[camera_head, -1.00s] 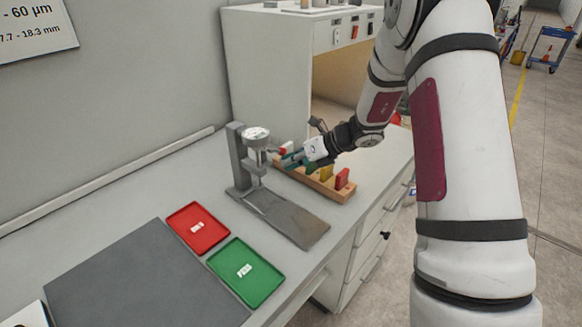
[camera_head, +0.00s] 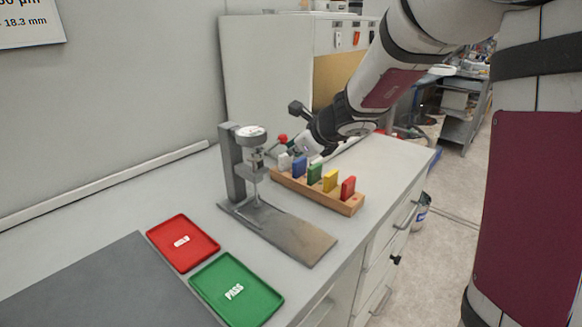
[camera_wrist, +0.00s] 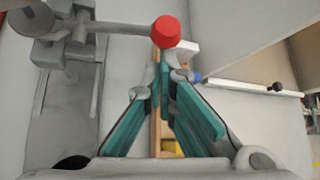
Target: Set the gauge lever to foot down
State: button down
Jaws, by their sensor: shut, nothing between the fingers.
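The gauge (camera_head: 252,134) has a round dial on a grey upright stand with a flat metal base (camera_head: 285,235). Its lever (camera_wrist: 125,28) is a thin grey rod ending in a red knob (camera_wrist: 166,31), which also shows in the head view (camera_head: 282,140) on the gauge's right side. My gripper (camera_wrist: 164,78) has teal fingers closed together at the tips, with nothing between them. In the wrist view the fingertips lie just below the red knob; I cannot tell whether they touch it. In the head view my gripper (camera_head: 303,146) is right beside the knob. The gauge foot is too small to judge.
A wooden rack (camera_head: 335,200) with several coloured blocks stands right of the gauge, below my gripper. A red tray (camera_head: 183,262) and a green tray (camera_head: 262,290) lie in front. A white cabinet (camera_head: 265,65) stands behind. A grey mat (camera_head: 100,290) covers the front left.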

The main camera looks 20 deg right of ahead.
jog(key=r+n+t+h+b, duration=0.1)
jog(key=b, duration=0.1)
jog(key=shift+a+r+b, duration=0.1)
jog(key=shift+r+b, duration=0.1)
jog(key=shift+b, duration=0.1)
jog(key=shift+r, duration=0.1)
jog(key=shift+r+p, duration=0.7)
jog(key=shift+p, duration=0.1)
